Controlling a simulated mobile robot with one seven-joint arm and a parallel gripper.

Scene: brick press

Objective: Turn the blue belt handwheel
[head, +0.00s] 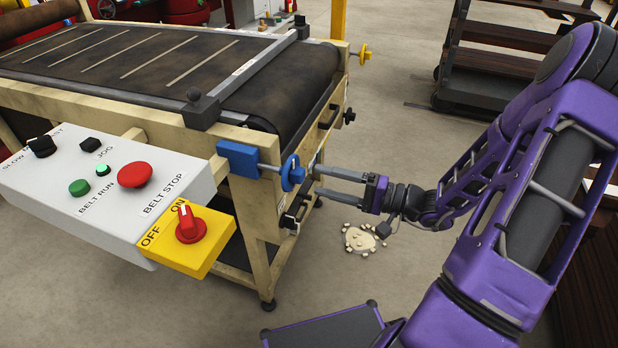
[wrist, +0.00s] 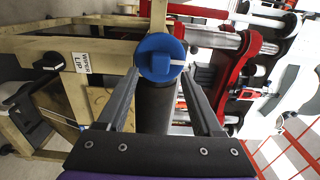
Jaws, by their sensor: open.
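The blue belt handwheel (head: 292,173) is a small blue disc on a shaft from a blue block (head: 238,159) at the near corner of the belt conveyor frame. My gripper (head: 316,180) is open, with its two long grey fingers pointing left at the wheel. In the wrist view the handwheel (wrist: 159,57) shows face-on with a raised hub. It sits centred between the fingertips (wrist: 159,74), one finger to each side. I cannot tell whether either finger touches the wheel.
A white control panel (head: 120,195) with a yellow OFF/ON switch box (head: 180,240) stands left of the wheel. The conveyor belt (head: 130,62) is behind. A yellow handwheel (head: 362,54) is at the far corner. A dark shelf cart (head: 490,65) stands back right.

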